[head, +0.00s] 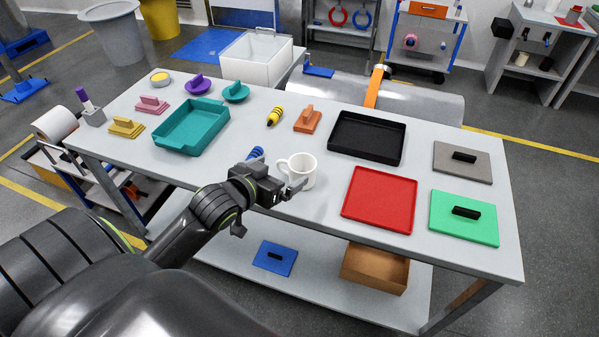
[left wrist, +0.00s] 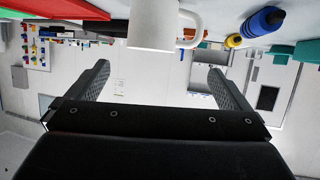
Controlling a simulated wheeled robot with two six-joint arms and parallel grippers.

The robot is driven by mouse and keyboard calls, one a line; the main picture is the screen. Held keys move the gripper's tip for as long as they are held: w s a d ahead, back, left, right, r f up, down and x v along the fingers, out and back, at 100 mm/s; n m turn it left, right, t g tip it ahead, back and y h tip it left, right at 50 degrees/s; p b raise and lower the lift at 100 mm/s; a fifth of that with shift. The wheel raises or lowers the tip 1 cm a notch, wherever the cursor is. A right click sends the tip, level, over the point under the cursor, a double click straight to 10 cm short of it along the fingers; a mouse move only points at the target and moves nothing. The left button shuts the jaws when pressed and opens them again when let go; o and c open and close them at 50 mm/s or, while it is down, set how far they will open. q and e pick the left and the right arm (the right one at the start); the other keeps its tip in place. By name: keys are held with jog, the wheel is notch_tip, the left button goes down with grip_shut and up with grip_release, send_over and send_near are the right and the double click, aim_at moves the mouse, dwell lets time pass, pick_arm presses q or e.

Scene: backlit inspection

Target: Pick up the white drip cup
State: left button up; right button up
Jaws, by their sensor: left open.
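The white drip cup (head: 304,168) stands upright on the grey table (head: 330,205) near its front edge, its handle to the left in the head view. My left gripper (head: 291,189) is open and empty, low at the cup's near left side. In the left wrist view, which looks upside down, the cup (left wrist: 155,25) is cut off by the top edge. It lines up between the two spread fingers of the gripper (left wrist: 159,72), and neither finger visibly touches it. Its handle shows to the right there. My right gripper is not in view.
A blue bottle-like item (head: 255,154) lies just left of the cup, behind my gripper. A red tray (head: 379,200) is to the right and a black tray (head: 367,138) behind. A teal tray (head: 192,127) is at the left. Clear tabletop lies between cup and red tray.

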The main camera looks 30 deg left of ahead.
aim_at(305, 160)
pick_arm(q)
jog(key=p+x, duration=0.1)
jog(key=x, duration=0.8)
jog(key=shift+w+d+f, duration=0.15)
jog(key=shift+f, duration=0.1)
jog(key=c, duration=1.3)
